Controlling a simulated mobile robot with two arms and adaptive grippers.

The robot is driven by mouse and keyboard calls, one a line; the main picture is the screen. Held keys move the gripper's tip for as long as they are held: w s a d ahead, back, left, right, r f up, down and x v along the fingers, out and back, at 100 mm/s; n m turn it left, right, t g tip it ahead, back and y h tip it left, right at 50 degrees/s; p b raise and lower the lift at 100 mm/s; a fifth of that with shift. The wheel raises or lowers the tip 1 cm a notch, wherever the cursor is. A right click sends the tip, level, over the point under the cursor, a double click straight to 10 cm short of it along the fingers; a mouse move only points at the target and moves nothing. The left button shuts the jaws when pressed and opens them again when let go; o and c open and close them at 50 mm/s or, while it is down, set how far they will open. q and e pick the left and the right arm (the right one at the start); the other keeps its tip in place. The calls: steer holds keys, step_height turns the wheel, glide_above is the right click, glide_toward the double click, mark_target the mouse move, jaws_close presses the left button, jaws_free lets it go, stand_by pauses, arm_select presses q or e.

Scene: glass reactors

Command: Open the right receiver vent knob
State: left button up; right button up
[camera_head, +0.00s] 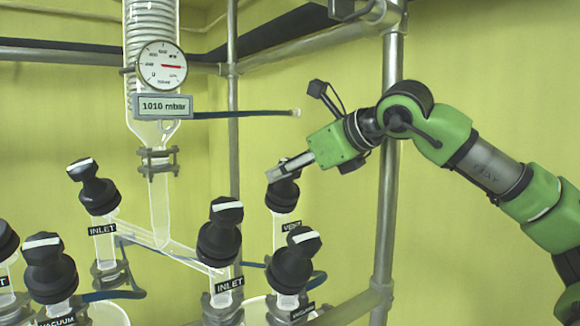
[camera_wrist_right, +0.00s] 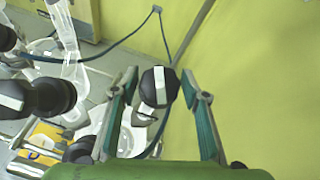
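The right receiver vent knob (camera_head: 284,194) is a black knob above a glass neck, with a partly hidden VENT label below it. In the right wrist view the black knob (camera_wrist_right: 159,87), with a white bar across its top, shows between the two fingers. My right gripper (camera_head: 279,172) is at the top of this knob, coming from the upper right. Its fingers (camera_wrist_right: 160,84) are open, one on each side of the knob, with gaps visible. Contact cannot be told. My left gripper is not in view.
An INLET knob (camera_head: 220,233) and another black knob (camera_head: 293,260) stand close in front. More knobs (camera_head: 95,188) are at the left. A gauge (camera_head: 161,65) and a 1010 mbar display (camera_head: 163,106) hang on the glass column. A metal post (camera_head: 386,200) stands right of the vent knob.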

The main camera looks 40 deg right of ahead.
steer(key=v, duration=1.2)
steer(key=shift+d, duration=0.1)
